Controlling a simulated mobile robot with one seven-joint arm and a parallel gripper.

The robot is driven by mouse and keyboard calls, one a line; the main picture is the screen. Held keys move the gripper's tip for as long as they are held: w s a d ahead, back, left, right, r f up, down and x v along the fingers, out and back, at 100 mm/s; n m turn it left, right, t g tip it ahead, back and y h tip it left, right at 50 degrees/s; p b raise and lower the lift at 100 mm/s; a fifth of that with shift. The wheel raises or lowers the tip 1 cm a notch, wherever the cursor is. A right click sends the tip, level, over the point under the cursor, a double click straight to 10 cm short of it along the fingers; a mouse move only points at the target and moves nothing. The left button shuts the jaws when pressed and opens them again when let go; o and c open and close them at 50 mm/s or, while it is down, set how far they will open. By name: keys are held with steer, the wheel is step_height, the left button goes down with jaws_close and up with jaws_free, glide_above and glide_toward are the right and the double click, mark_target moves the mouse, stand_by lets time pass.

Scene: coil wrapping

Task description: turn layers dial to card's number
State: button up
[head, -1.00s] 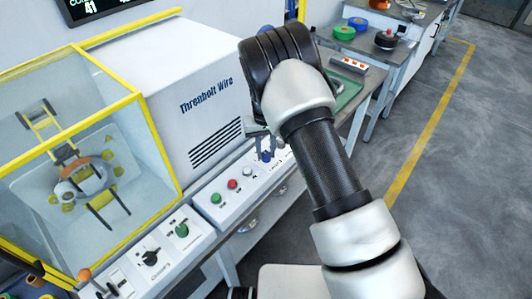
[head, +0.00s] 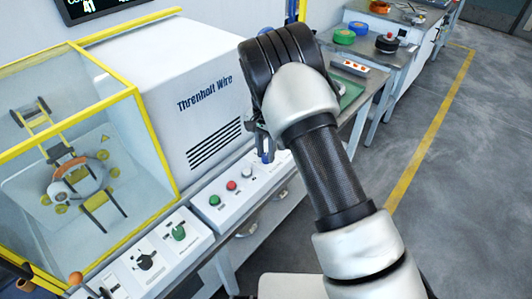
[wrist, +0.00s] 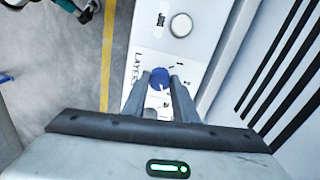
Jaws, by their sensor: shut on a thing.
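The blue layers dial (wrist: 159,78) sits on a white panel (wrist: 147,45) marked "LAYERS" in the wrist view. Short marks and small numbers surround it, too small to read surely. A pale pointer line shows on the knob. In the wrist view my gripper (wrist: 160,80) has one finger on each side of the dial and is shut on it. In the head view my gripper (head: 261,147) reaches down to the panel, and a bit of the blue dial (head: 267,157) shows below it. No number card can be made out in either view.
A white knob (wrist: 181,25) is beside the dial. Green (head: 214,200) and red (head: 232,186) buttons share the panel. The white "Threnholt Wire" housing (head: 190,75) and yellow-framed enclosure (head: 165,150) stand behind. A wall screen (head: 90,8) partly shows "41".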

mark_target(265, 155)
steer(key=shift+m, duration=0.4)
steer(key=o, duration=1.1)
step_height(265, 155, up, 18)
steer(key=shift+w+a+f, duration=0.15)
steer(key=shift+f, duration=0.05)
